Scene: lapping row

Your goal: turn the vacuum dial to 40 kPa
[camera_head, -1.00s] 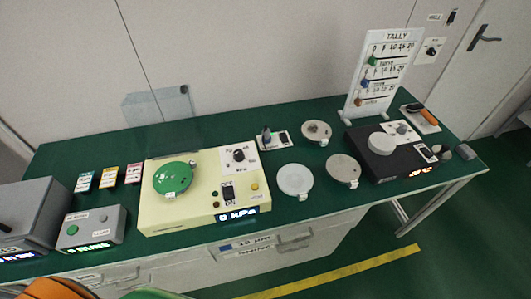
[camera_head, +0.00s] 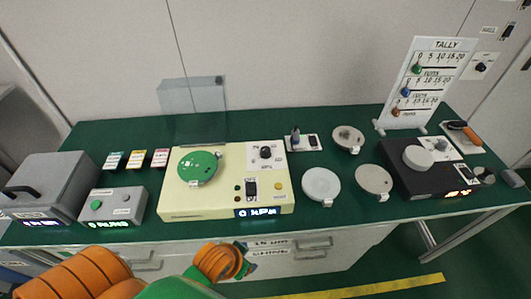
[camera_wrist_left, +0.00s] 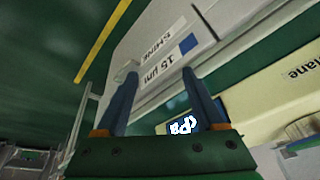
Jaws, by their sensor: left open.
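The vacuum dial (camera_head: 265,152) is a black knob on a white scale plate, on the upper right of a cream unit (camera_head: 215,206). The unit's display (camera_head: 256,212) reads 0 kPa. A green disc (camera_head: 197,167) lies on the unit's left part. My left gripper (camera_head: 244,268) is low in front of the bench, below the unit, partly hidden by its own wrist. In the left wrist view its two blue fingers (camera_wrist_left: 160,82) are apart with nothing between them. That view shows drawer fronts and part of the lit display (camera_wrist_left: 183,125), but not the dial.
A black switch (camera_head: 251,188) and a yellow button (camera_head: 278,186) sit below the dial. Pale discs (camera_head: 321,184) lie right of the unit. A grey button box (camera_head: 112,205) stands left. The green bench's front edge lies between my gripper and the unit.

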